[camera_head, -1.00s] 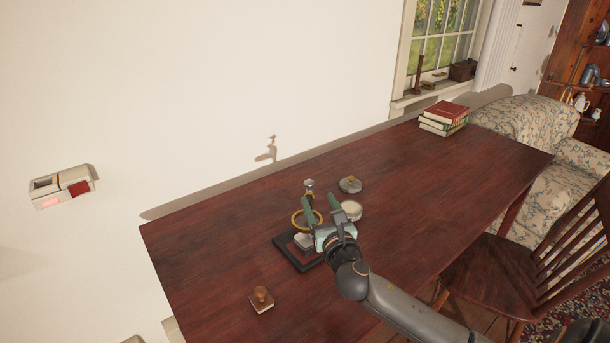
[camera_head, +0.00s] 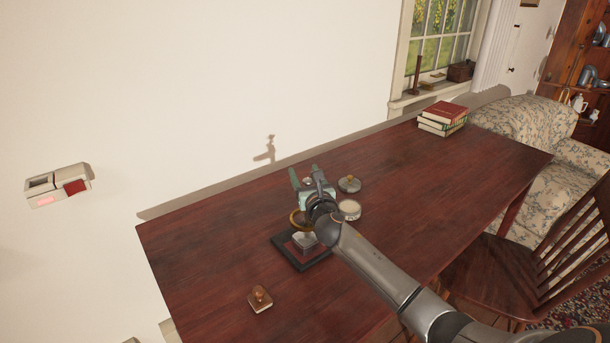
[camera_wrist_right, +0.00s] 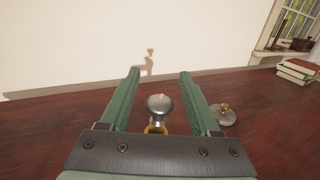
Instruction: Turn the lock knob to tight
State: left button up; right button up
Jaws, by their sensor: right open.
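The lock knob (camera_wrist_right: 160,103), a rounded silver-grey knob above a brass part (camera_wrist_right: 156,129), shows in the right wrist view between the two green fingers of my right gripper (camera_wrist_right: 160,82). The fingers are open, with a gap on both sides of the knob. In the head view my right gripper (camera_head: 312,172) is over the device on the table and hides the knob. The device's brass ring (camera_head: 298,220) and dark base (camera_head: 290,254) show below it. My left gripper is not in view.
On the dark red table (camera_head: 210,265) stand a grey lidded piece (camera_head: 349,184), a round pale tin (camera_head: 349,209) and a wooden stamp (camera_head: 260,298). A book stack (camera_head: 442,118) lies at the far right.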

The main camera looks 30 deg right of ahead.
grip_shut()
dwell(0.5)
